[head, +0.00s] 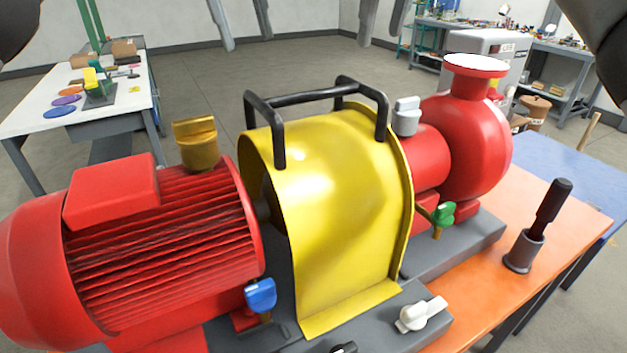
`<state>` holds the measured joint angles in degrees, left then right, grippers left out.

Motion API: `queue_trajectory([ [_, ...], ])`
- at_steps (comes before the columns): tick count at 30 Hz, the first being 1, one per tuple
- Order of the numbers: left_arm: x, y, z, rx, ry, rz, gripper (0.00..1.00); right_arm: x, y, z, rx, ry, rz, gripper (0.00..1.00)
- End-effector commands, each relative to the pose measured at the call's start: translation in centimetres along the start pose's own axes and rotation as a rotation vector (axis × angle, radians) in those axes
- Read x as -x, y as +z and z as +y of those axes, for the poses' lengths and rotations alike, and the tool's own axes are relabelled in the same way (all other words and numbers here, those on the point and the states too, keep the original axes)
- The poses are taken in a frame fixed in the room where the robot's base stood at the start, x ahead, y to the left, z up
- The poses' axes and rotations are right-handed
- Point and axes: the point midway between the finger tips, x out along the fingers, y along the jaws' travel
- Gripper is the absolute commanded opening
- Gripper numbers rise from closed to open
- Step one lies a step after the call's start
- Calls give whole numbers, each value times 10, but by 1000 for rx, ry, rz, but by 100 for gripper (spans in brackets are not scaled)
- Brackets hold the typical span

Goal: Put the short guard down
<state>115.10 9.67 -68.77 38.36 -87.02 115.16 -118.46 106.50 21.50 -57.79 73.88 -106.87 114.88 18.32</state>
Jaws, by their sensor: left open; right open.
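The yellow guard (335,200), a curved sheet cover, stands upright over the gap between the red motor (165,250) and the red pump (465,145). Its front flange appears to rest on the grey skid base (450,250); its far side is hidden. A black tubular handle (305,97) spans its top. My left gripper (248,44) is open and empty, beyond and above the guard at the top edge. My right gripper (379,42) is open and empty to its right, also apart from the handle. Both grippers are cut off by the frame.
Blue (261,295), white (421,314) and green (442,214) knobs stick out around the guard. A black-handled tool (547,215) stands in a holder on the orange bench top (540,275). A white table (120,100) is at far left. Open floor lies behind.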

Motion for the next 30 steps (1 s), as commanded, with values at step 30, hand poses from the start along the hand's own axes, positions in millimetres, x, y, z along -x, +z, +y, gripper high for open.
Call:
queue_trajectory([
  [30,116,0,23,0,0,0,50,107,44,-23,0,0,0,50],
])
